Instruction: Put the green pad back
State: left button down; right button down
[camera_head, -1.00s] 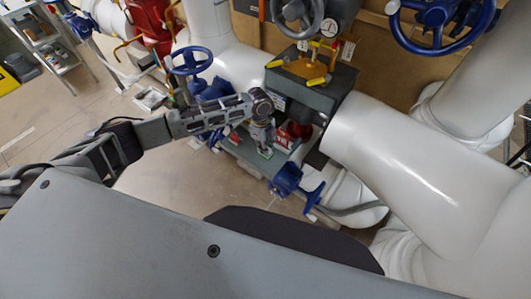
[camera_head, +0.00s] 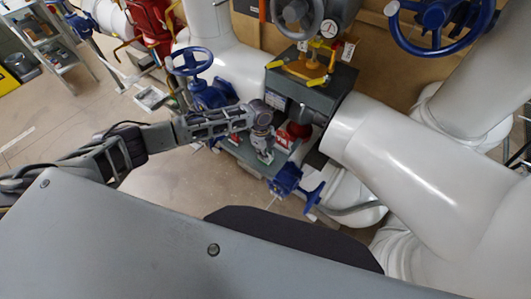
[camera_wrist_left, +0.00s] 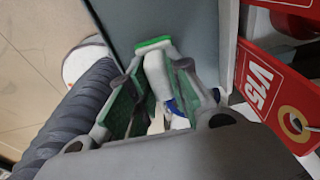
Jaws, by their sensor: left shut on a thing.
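The green pad (camera_wrist_left: 153,43) shows in the left wrist view as a green strip with a white body below it. My left gripper (camera_wrist_left: 158,82) is shut on the white part, with the green end sticking out past the fingertips. The pad is in front of a flat grey surface (camera_wrist_left: 190,28); I cannot tell whether it touches it. In the head view my left gripper (camera_head: 265,150) points down over the grey shelf (camera_head: 247,152) under the grey valve box, and the pad there is small and mostly hidden. My right gripper is not in view.
The grey valve box (camera_head: 312,95) and a large white pipe (camera_head: 400,150) stand to the right. A blue valve (camera_head: 287,180) is just below the shelf. Open floor (camera_head: 180,185) lies to the left.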

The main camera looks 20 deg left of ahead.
pick_arm(q)
jog(key=shift+f, duration=0.1)
jog(key=c, duration=1.3)
grip_release()
jog(key=shift+w+a+r+b, duration=0.1)
jog(key=shift+a+r+b, duration=0.15)
jog(key=shift+r, duration=1.8)
jog(key=shift+w+a+r+b, duration=0.1)
jog(key=shift+a+r+b, duration=0.1)
jog(key=shift+r, duration=1.8)
jog(key=shift+w+a+r+b, duration=0.1)
jog(key=shift+a+r+b, duration=0.15)
jog(key=shift+r, duration=1.8)
